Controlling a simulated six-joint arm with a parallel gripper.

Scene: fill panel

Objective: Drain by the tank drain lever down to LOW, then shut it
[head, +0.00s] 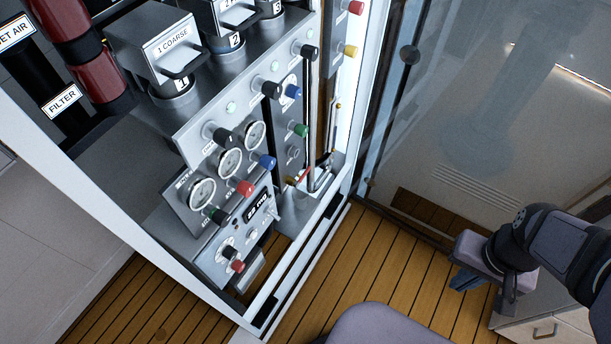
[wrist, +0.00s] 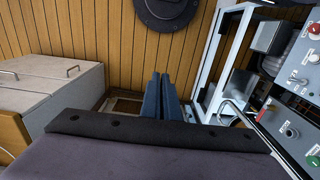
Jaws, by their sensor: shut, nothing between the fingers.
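My gripper (head: 466,282) hangs over the wood floor at the lower right of the head view, well apart from the panel. Its two dark blue fingers (wrist: 168,97) are together and empty in the wrist view. A small lever with a red handle (head: 301,176) sits low at the panel's right side, by a bent metal pipe (head: 320,184); it looks like the drain lever, but its label is unreadable. A thin upright tube with small orange marks (head: 335,122) stands just above it and may be the level gauge. I cannot read the level or any LOW mark.
The grey panel (head: 218,252) carries several gauges and coloured knobs close to the lever. A white frame (head: 352,150) edges the cabinet, and a glass door (head: 480,120) stands at the right. A drawer cabinet (head: 545,325) is below my arm. Floor between gripper and panel is clear.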

